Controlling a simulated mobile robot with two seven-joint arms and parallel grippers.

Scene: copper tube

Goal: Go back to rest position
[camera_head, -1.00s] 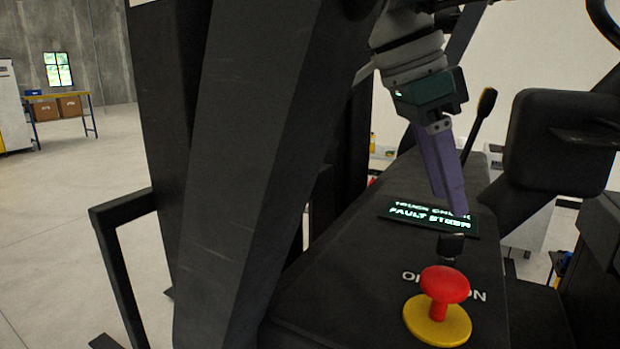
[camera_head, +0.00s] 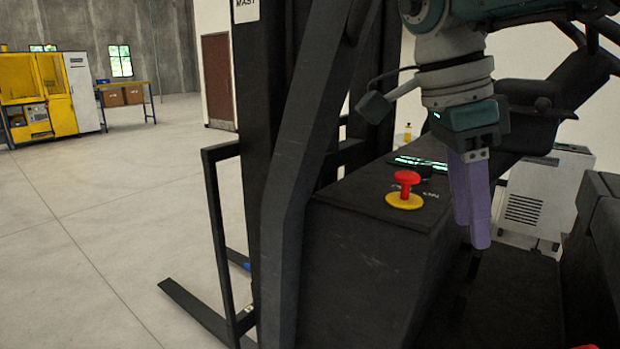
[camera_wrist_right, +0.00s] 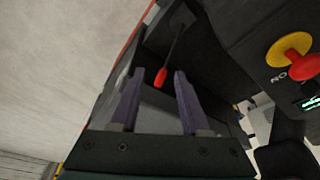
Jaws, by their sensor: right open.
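My right gripper (camera_head: 474,240) hangs down at the right in the head view, with purple fingers pointing to the floor of the truck. In the right wrist view its two fingers (camera_wrist_right: 157,85) stand apart with nothing between them. A red mushroom button on a yellow base (camera_head: 405,190) sits on the black console (camera_head: 370,225), left of the gripper and apart from it. The button also shows at the upper right of the wrist view (camera_wrist_right: 290,55). My left gripper is in neither view.
A lit display (camera_head: 420,162) is behind the button. A black mast (camera_head: 262,120) and forks (camera_head: 195,308) stand left of the console. A red-tipped lever (camera_wrist_right: 162,76) shows beyond the fingers in the wrist view. Open concrete floor (camera_head: 110,230) lies at left.

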